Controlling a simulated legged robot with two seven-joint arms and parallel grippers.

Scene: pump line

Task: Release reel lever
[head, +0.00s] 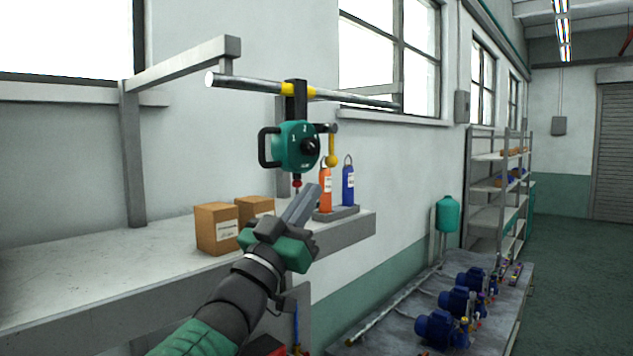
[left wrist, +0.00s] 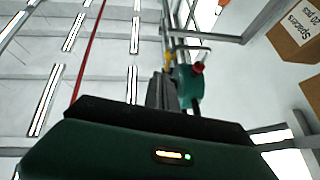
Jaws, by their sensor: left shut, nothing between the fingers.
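A teal reel (head: 296,146) hangs by a black bracket from a horizontal metal bar (head: 240,83) with yellow collars. It has a black handle on its left and the digits 1 and 2 on its face. A yellow lever (head: 332,148) with a ball end hangs down on its right. A small red knob (head: 297,183) hangs below. My left gripper (head: 309,194) is shut and empty, just below the reel, pointing up. In the left wrist view the reel (left wrist: 186,88) and red knob (left wrist: 198,68) show beyond my fingers (left wrist: 160,92), partly hidden by them. My right gripper is out of view.
Cardboard boxes (head: 216,228) stand on the wall bench (head: 90,270). Orange (head: 325,190) and blue (head: 348,187) bottles stand in a grey tray behind my gripper. Blue pumps (head: 436,328) line a lower table at right. Open floor lies beyond.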

